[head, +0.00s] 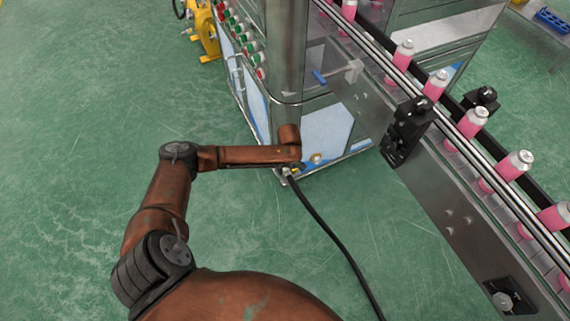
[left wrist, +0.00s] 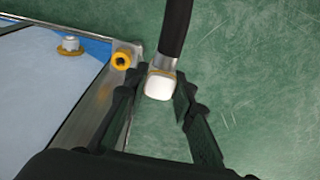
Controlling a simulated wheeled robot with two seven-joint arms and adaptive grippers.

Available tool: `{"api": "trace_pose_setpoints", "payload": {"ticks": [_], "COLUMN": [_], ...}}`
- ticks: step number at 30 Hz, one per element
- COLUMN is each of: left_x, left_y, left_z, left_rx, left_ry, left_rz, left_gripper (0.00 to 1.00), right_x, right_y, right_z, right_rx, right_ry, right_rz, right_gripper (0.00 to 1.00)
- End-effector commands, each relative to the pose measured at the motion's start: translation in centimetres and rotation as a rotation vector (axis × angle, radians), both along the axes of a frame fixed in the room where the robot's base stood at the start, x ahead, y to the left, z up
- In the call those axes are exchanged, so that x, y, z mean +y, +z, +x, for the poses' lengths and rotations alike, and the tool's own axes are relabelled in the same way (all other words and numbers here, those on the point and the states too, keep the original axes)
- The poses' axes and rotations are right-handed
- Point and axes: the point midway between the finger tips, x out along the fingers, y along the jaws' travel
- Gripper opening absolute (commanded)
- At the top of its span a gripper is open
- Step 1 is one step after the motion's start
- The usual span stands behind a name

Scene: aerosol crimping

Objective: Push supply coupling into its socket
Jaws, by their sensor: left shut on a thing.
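The supply coupling (left wrist: 160,86) is a pale, metallic end piece on a thick black hose (left wrist: 176,28). In the left wrist view my left gripper (left wrist: 158,98) is shut on the coupling, with a dark finger on each side. The socket (left wrist: 121,60), a yellow ring with a dark hole, sits on the machine's metal corner to the left of the coupling and apart from it. In the head view my left gripper (head: 289,172) is small and partly hidden by my arm, low by the machine's corner. My right gripper is not in view.
Another fitting (left wrist: 70,45) with a yellow base stands on the machine's panel. The hose (head: 335,240) trails across the green floor. A conveyor (head: 450,200) with several pink cans runs along the right. The floor at the left is mostly clear.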

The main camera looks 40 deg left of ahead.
Motion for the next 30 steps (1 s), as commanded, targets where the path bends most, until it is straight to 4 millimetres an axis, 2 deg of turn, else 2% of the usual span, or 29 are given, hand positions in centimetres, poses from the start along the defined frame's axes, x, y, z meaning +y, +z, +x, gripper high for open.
{"api": "trace_pose_setpoints", "payload": {"ticks": [1, 6, 10, 15, 23, 26, 29, 30], "left_x": [-0.2, -0.7, -1.0, -1.2, -1.5, -2.6, -4.8, -6.0], "left_y": [0.8, 1.4, 1.9, 2.1, 2.3, 3.5, 6.2, 7.7], "left_z": [-0.6, -2.3, -3.3, -4.1, -4.2, -3.7, -2.8, -2.5], "left_rx": [-0.003, -0.002, -0.002, -0.001, -0.002, -0.004, -0.008, -0.009], "left_ry": [-0.001, 0.000, -0.001, 0.000, -0.006, -0.042, -0.120, -0.165], "left_rz": [0.000, -0.001, 0.000, 0.000, -0.001, -0.001, 0.000, 0.000], "left_gripper": [0.00, 0.00, 0.00, 0.00, 0.00, 0.00, 0.00, 0.00], "right_x": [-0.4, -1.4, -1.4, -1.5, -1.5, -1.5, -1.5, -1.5], "right_y": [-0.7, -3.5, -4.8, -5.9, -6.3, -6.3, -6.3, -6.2], "right_z": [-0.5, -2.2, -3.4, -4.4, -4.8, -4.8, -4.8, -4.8], "right_rx": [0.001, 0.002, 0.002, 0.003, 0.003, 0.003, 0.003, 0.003], "right_ry": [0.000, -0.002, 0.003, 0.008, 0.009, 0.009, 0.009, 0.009], "right_rz": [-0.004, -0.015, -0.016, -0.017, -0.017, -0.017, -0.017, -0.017], "right_gripper": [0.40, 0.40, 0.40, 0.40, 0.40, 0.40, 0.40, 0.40]}}
